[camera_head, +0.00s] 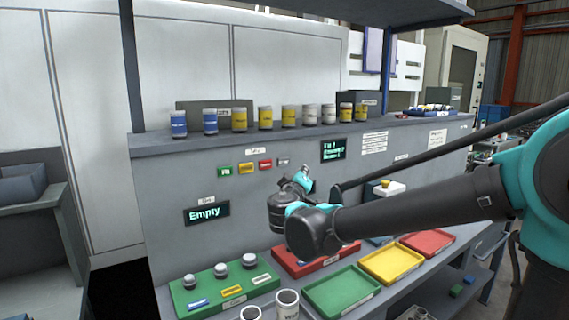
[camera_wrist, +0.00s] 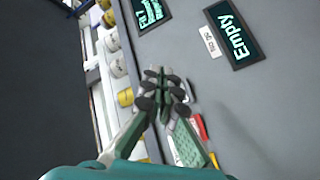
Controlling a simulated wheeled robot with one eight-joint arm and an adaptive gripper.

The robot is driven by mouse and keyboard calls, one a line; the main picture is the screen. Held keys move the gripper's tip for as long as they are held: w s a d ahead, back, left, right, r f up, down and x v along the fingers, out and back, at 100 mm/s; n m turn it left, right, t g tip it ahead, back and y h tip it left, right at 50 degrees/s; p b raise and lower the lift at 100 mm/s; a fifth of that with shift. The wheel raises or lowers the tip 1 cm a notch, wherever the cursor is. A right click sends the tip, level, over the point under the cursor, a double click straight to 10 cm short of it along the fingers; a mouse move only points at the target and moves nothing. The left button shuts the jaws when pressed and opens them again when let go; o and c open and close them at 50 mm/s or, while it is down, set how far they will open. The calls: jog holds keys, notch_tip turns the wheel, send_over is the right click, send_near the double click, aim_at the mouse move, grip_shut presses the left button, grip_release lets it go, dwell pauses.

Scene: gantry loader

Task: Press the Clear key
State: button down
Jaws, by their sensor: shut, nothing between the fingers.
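A row of small keys sits on the upright grey panel in the head view: green (camera_head: 225,172), yellow (camera_head: 246,168), red (camera_head: 265,165) and pale grey (camera_head: 283,161) at the right end. Their lettering is too small to read surely, so I cannot tell which says Clear. My gripper (camera_head: 306,181) is in front of the panel, just right of and below the pale grey key. In the wrist view my gripper (camera_wrist: 162,78) is shut and empty, fingertips together. Part of the red key (camera_wrist: 201,127) shows beside the fingers; other keys are partly hidden.
A dark display (camera_head: 333,150) is right of the keys; another reading "Empty" (camera_head: 207,213) is lower left. Several cans (camera_head: 265,118) line the shelf above. Green (camera_head: 342,291), yellow (camera_head: 391,263) and red (camera_head: 427,242) trays lie on the bench below.

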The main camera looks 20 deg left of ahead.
aim_at(288, 165)
jog(key=shift+w+a, duration=1.35)
jog(key=shift+a, duration=0.2)
jog(key=shift+w+a, duration=1.35)
jog(key=shift+a, duration=0.15)
jog(key=shift+w+a, duration=0.1)
jog(key=shift+w+a, duration=0.15)
jog(key=shift+a, duration=0.05)
jog(key=shift+w+a, duration=0.25)
jog(key=shift+a, duration=0.05)
jog(key=shift+s+d, duration=0.5)
jog(key=shift+d, duration=0.1)
dwell(0.3)
jog(key=s+d, duration=0.1)
jog(key=d, duration=0.1)
jog(key=s+d, duration=0.1)
jog(key=s, duration=0.1)
jog(key=shift+s+d, duration=0.2)
jog(key=shift+d, duration=0.2)
